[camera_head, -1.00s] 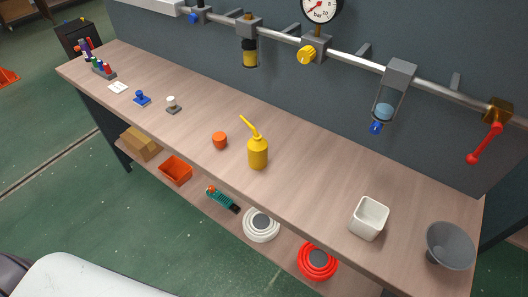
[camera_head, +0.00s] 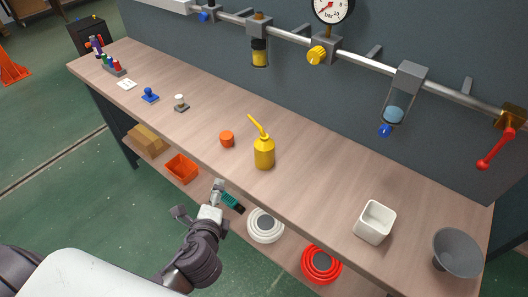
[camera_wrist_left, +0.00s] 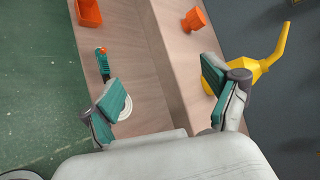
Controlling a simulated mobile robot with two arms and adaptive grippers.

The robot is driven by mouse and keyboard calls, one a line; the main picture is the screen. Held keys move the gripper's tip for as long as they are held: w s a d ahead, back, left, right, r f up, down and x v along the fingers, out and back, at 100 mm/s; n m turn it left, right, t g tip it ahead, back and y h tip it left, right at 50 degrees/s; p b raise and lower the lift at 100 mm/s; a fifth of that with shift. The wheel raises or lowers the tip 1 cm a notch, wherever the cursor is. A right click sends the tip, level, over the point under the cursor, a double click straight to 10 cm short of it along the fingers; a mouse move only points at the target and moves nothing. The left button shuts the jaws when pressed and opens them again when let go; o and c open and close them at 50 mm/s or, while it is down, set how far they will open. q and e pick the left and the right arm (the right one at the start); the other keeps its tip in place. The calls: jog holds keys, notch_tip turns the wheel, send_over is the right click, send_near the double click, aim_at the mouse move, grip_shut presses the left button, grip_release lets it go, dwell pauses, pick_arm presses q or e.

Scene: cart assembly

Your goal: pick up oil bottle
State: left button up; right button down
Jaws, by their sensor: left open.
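The yellow oil bottle (camera_head: 264,153) stands upright on the wooden workbench (camera_head: 310,171), its thin spout slanting up to the left. My left gripper (camera_head: 199,202) is open and empty in front of the bench, lower left of the bottle and apart from it. In the left wrist view the bottle (camera_wrist_left: 264,63) shows at the upper right, partly hidden behind the right finger of my left gripper (camera_wrist_left: 163,82). My right gripper is not in view.
An orange cap-like piece (camera_head: 227,139) stands left of the bottle. A white square container (camera_head: 375,222) and a grey funnel (camera_head: 457,253) stand farther right. A pipe with gauge and valves runs along the back wall. The lower shelf holds an orange bin (camera_head: 182,168) and hoses.

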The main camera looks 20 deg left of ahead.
aim_at(260, 155)
pick_arm(q)
jog(key=w+d+r+m+t+h, duration=0.1)
jog(key=w+d+m+t+h, duration=0.1)
jog(key=m, duration=0.4)
jog(key=w+d+r+m+t+h+p, duration=0.1)
jog(key=w+d+m+h, duration=0.1)
jog(key=w+m, duration=0.3)
jog(key=w+d+r+m+t+h, duration=0.1)
jog(key=w+d+m+t+h, duration=0.1)
jog(key=m, duration=0.5)
jog(key=shift+w+d+r+t+p, duration=0.2)
jog(key=shift+w+d, duration=0.1)
jog(key=shift+w, duration=0.25)
jog(key=shift+w+d+r+t+p, duration=0.1)
jog(key=shift+w+d+r, duration=0.15)
jog(key=shift+w, duration=0.3)
jog(key=w, duration=0.3)
jog(key=w+d+p, duration=0.1)
jog(key=w, duration=0.1)
jog(key=shift+w+f, duration=0.15)
jog(key=shift+f, duration=0.1)
jog(key=shift+w+f, duration=0.1)
jog(key=shift+w, duration=0.4)
jog(key=shift+s, duration=0.1)
jog(key=shift+c, duration=1.1)
jog(key=c, duration=1.1)
jog(key=shift+c, duration=0.6)
